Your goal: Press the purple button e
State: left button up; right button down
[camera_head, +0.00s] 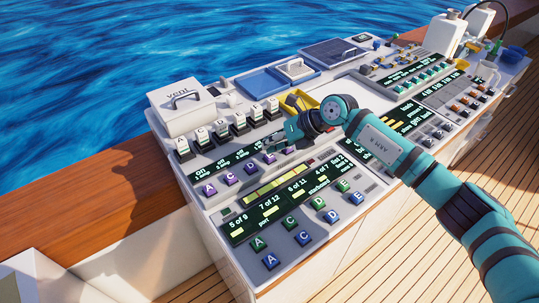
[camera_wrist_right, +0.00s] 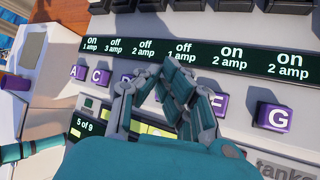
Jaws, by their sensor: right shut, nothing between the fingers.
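A row of purple lettered buttons runs below the amp display. In the wrist view A (camera_wrist_right: 78,72), C (camera_wrist_right: 101,76), a partly covered D (camera_wrist_right: 126,79) and G (camera_wrist_right: 276,117) show. One purple button (camera_wrist_right: 217,103) just right of the fingers has a letter that I cannot surely tell as E or F. The space between it and D is hidden by my fingers. In the head view a fourth purple button (camera_head: 268,157) stands beside the fingers, its letter unclear. My right gripper (camera_wrist_right: 170,68) is shut and empty over the row; contact cannot be told. My left gripper is out of view.
White switches (camera_head: 219,126) stand behind the amp display (camera_head: 222,162). A display with yellow bars (camera_head: 275,188) lies in front of the purple row, then green and blue buttons (camera_head: 290,223). A yellow tray (camera_head: 305,101) is behind my right wrist.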

jog(key=shift+f+b, duration=0.6)
jog(key=shift+f, duration=0.3)
dwell(0.5)
dwell(0.4)
jog(key=shift+r+p, duration=0.85)
jog(key=shift+r, duration=0.45)
jog(key=shift+r+p, duration=1.25)
jog(key=shift+r, duration=0.65)
jog(key=shift+r+p, duration=0.35)
jog(key=shift+r, duration=0.25)
notch_tip(320, 180, up, 7)
jog(key=p, duration=0.3)
jog(key=shift+f+p, duration=0.2)
jog(key=shift+p, duration=0.2)
